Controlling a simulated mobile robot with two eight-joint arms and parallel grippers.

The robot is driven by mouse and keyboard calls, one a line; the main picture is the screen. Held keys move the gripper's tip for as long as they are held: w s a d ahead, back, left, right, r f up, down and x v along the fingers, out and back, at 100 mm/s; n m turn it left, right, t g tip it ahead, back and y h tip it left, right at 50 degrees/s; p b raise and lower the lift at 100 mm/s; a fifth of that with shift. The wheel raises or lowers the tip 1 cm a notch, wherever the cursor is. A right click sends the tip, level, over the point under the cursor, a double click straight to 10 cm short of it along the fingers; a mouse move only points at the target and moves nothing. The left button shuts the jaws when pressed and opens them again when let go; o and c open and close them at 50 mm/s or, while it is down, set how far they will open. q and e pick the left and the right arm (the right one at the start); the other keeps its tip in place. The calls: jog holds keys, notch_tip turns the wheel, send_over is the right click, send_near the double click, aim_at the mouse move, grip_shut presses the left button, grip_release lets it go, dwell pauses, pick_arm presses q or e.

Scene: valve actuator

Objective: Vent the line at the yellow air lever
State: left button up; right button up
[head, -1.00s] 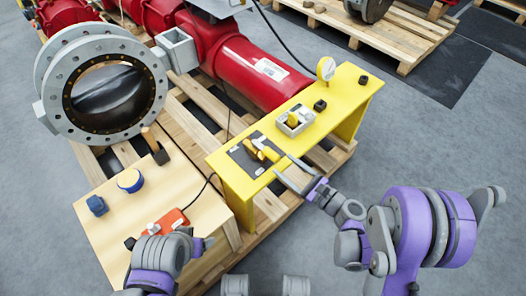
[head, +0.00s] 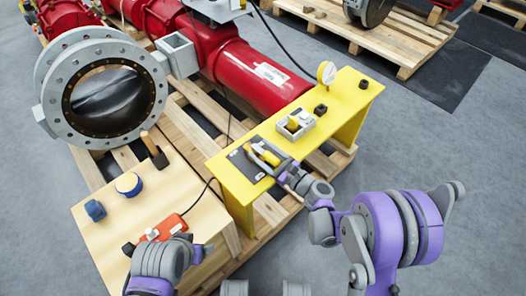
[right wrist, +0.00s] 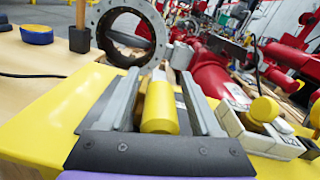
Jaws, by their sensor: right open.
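The yellow air lever (head: 268,157) is on the dark plate (head: 240,163) of the yellow bench (head: 228,178). In the right wrist view the lever's yellow grip (right wrist: 159,108) stands between the two fingers of my right gripper (right wrist: 159,86). The fingers are open, one on each side, with a visible gap to the grip. In the head view my right gripper (head: 262,155) reaches over the lever from the right and partly hides it. My left gripper (head: 198,252) is low at the left, by the wooden table; its fingers cannot be made out clearly.
A light box with a yellow knob (head: 295,123), a black knob (head: 321,109) and a gauge (head: 326,73) are farther along the bench. An orange pendant (head: 165,230), blue items and a mallet (head: 154,150) are on the wooden table (head: 103,228). A red valve pipe (head: 255,75) lies behind.

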grip_shut()
dwell(1.4)
